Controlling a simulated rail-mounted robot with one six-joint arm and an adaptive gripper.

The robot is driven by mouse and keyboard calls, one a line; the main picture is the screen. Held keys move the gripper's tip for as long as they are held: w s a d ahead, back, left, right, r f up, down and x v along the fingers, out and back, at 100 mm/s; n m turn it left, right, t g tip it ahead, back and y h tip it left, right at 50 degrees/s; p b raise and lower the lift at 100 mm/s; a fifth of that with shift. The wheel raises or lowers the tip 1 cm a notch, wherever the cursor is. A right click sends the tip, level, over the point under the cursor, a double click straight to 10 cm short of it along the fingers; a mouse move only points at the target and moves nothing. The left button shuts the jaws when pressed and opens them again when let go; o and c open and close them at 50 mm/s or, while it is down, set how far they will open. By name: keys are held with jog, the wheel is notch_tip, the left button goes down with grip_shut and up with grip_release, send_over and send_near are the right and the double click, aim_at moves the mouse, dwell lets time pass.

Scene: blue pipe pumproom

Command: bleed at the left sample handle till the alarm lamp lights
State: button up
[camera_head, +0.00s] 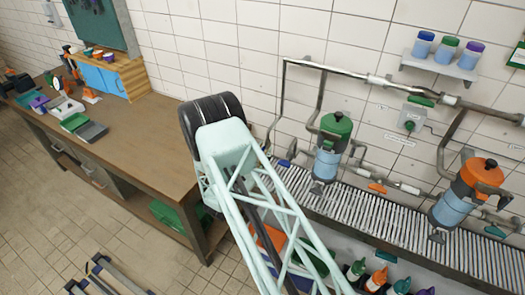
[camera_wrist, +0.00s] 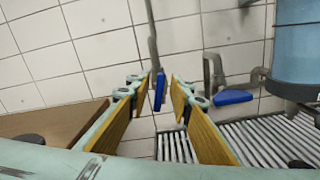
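My gripper (camera_wrist: 160,88) shows in the wrist view, its two yellow-padded fingers apart with a gap between the tips. A blue handle (camera_wrist: 159,92) on a thin vertical pipe appears in that gap; I cannot tell whether it lies between the pads or beyond them. A second blue handle (camera_wrist: 232,97) hangs right of the fingers, beside the blue pump body.
The green-topped pump (camera_head: 333,145) and orange-topped pump (camera_head: 468,192) stand over a ribbed grate (camera_head: 400,222). An orange handle (camera_head: 377,187) sits between them. A wooden bench (camera_head: 140,135) is at left. A shelf (camera_head: 440,67) holds cups above.

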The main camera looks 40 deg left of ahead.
jog(key=shift+c, duration=0.7)
grip_shut()
